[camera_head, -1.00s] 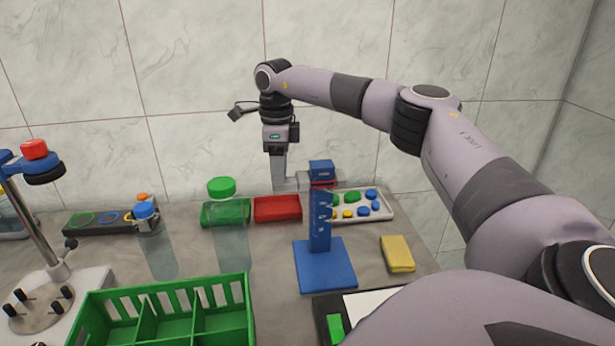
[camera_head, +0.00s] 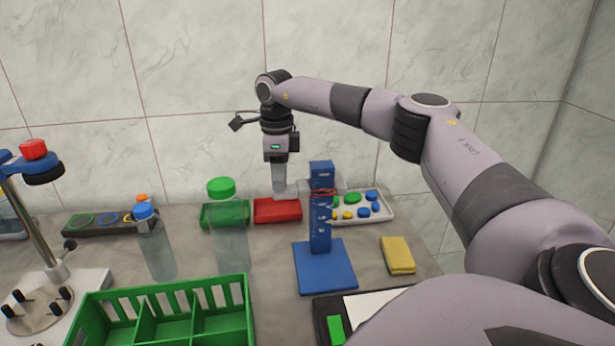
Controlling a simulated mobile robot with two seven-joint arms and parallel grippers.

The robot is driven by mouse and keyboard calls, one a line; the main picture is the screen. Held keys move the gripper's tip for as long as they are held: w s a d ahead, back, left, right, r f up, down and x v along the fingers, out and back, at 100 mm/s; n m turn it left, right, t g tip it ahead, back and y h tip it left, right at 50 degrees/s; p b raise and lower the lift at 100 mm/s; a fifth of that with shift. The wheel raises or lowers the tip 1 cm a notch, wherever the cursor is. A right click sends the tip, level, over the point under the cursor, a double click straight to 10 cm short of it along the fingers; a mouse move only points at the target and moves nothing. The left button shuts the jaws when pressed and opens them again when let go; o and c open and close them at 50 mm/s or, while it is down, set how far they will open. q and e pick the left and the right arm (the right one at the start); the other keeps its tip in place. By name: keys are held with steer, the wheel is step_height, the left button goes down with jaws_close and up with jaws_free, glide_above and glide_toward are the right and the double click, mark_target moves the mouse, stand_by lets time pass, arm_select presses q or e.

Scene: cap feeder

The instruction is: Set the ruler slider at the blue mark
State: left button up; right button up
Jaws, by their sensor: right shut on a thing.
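The blue ruler (camera_head: 320,232) stands upright on a square blue base (camera_head: 325,268) right of the table's middle. A clear slider (camera_head: 337,188) with a red line sits around the post in its upper part. My right gripper (camera_head: 288,191) reaches down from above, left of the post, and is shut on the slider's left side. Its fingertips are small and partly blend with the clear slider. Small markings run down the post's front. I cannot make out a separate blue mark on the blue post. My left gripper is not in view.
A red tray (camera_head: 277,216) and a green tray (camera_head: 204,222) lie behind and left of the ruler. A white tray (camera_head: 385,215) of colored caps is at right. A green-capped bottle (camera_head: 230,248), green crate (camera_head: 247,300) and yellow sponge (camera_head: 398,255) stand nearby.

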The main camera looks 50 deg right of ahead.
steer(key=shift+f+b, duration=0.6)
steer(key=shift+f, duration=1.7)
steer(key=o, duration=0.8)
steer(key=shift+o, duration=0.2)
steer(key=shift+r, duration=0.1)
step_height(320, 180, up, 3)
steer(key=p, duration=0.3)
steer(key=shift+r, duration=2.5)
